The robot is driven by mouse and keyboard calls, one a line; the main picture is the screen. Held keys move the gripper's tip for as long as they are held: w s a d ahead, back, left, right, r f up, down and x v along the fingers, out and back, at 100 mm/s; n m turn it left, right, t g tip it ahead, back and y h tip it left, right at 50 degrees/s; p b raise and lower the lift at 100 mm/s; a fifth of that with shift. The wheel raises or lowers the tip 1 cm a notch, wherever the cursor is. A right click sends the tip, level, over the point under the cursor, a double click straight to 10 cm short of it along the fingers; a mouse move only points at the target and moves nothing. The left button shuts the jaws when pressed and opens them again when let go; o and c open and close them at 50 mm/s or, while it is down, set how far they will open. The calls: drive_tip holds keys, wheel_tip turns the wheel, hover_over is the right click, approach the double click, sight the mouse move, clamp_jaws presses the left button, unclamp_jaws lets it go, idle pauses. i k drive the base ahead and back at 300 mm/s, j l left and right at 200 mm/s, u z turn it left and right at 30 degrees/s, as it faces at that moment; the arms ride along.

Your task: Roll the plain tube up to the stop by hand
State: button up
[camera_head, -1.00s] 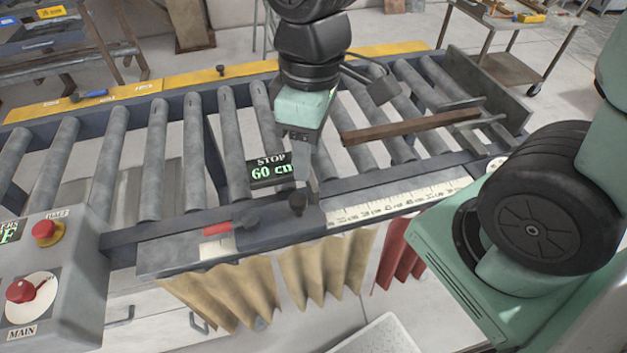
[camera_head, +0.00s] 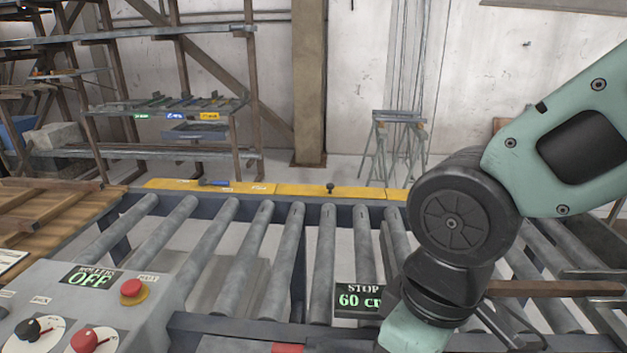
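A long brown bar (camera_head: 555,288), which may be the plain tube, lies across the rollers on the right. My arm hides its left end, and I cannot tell if it is hollow. The stop's display (camera_head: 358,300) reads "STOP 60 cm", its right edge covered by my arm. Part of the stop's red piece (camera_head: 287,348) shows at the bottom edge. The mint housing of my gripper (camera_head: 414,332) hangs at the bottom, just right of the display. Its fingers are below the picture, so their state and any contact are hidden.
The grey roller bed (camera_head: 240,262) runs across the front. A yellow edge strip (camera_head: 235,187) borders the far side. A rack (camera_head: 185,110) with labelled stock stands behind, across open floor.

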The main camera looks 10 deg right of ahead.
sight(504, 288)
drive_tip(key=l+z, duration=0.35)
drive_tip(key=i+l+z, duration=0.1)
drive_tip(key=l+z, duration=0.25)
drive_tip(key=i+l+z, duration=0.15)
drive_tip(key=l+z, duration=0.2)
drive_tip(key=l, duration=0.1)
